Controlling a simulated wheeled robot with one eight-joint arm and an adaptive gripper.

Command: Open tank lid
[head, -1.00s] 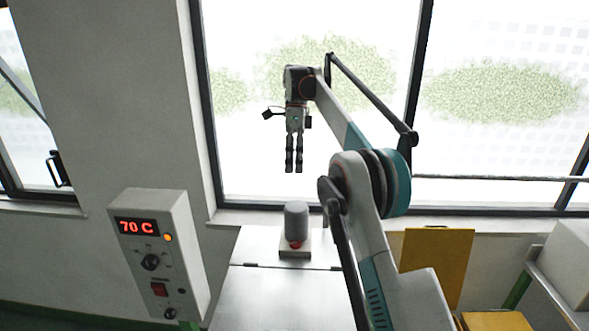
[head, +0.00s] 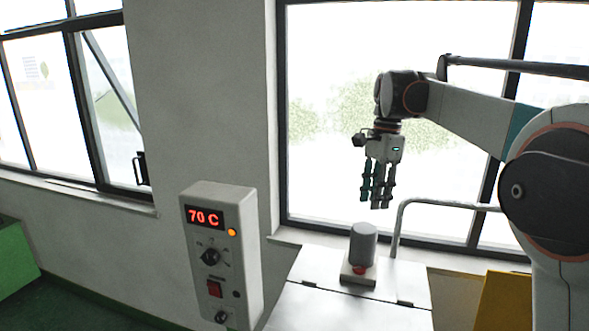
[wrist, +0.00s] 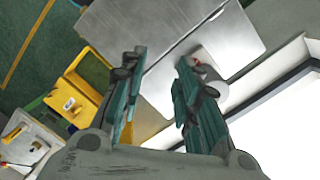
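The tank's flat metal lid (head: 335,312) shows at the bottom of the head view, lying shut, with two dark hinges along a seam near its back edge. A grey cylinder on a pale base with a red part (head: 362,246) stands behind that seam. The metal top also shows in the wrist view (wrist: 165,42). My gripper (head: 376,204) hangs pointing down above and behind the tank, clear of it. In the wrist view my gripper (wrist: 160,62) has its two fingers apart with nothing between them.
A control box (head: 222,262) reading 70 C is on the wall left of the tank. A grey bent rail (head: 440,202) rises behind the tank. A yellow panel (head: 503,302) is at right. A yellow frame (wrist: 88,90) shows in the wrist view.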

